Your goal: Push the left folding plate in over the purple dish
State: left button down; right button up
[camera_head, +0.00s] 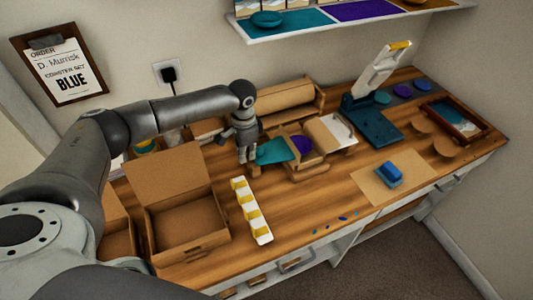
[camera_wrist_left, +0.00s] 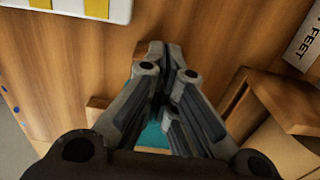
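A teal plate (camera_head: 275,151), which looks like the left folding plate, lies flat at the left side of a wooden fixture. The purple dish (camera_head: 301,145) shows just right of it, uncovered in part. My left gripper (camera_head: 246,160) points down at the left edge of the teal plate; I cannot tell whether it touches. In the left wrist view, its fingers (camera_wrist_left: 160,60) are closed together with nothing seen between them. A bit of the teal plate (camera_wrist_left: 152,136) shows behind the fingers, mostly hidden. My right gripper is not in view.
An open cardboard box (camera_head: 180,225) stands left of the fixture. A white strip with yellow blocks (camera_head: 251,211) lies in front. A blue block (camera_head: 389,173) rests on a tan sheet to the right. A dark teal press-like stand (camera_head: 375,125) stands behind it.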

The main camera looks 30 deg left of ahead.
aim_at(260, 149)
pick_arm(q)
jog(key=shift+w+d+b, duration=0.45)
jog(key=shift+w+d, duration=1.05)
jog(key=shift+w, duration=0.25)
jog(key=shift+a, duration=0.1)
jog(key=shift+s+a+r+p, duration=0.2)
jog(key=shift+s+a+p, duration=0.6)
jog(key=shift+p, duration=0.45)
jog(key=shift+s+a+f+p, duration=0.1)
jog(key=shift+s+a+p, duration=0.95)
jog(key=shift+s+p, duration=0.25)
jog(key=shift+s+a+p, duration=1.05)
jog(key=shift+s+p, duration=0.05)
jog(key=shift+s, duration=0.3)
notch_tip(260, 149, up, 10)
jog(key=p, duration=0.8)
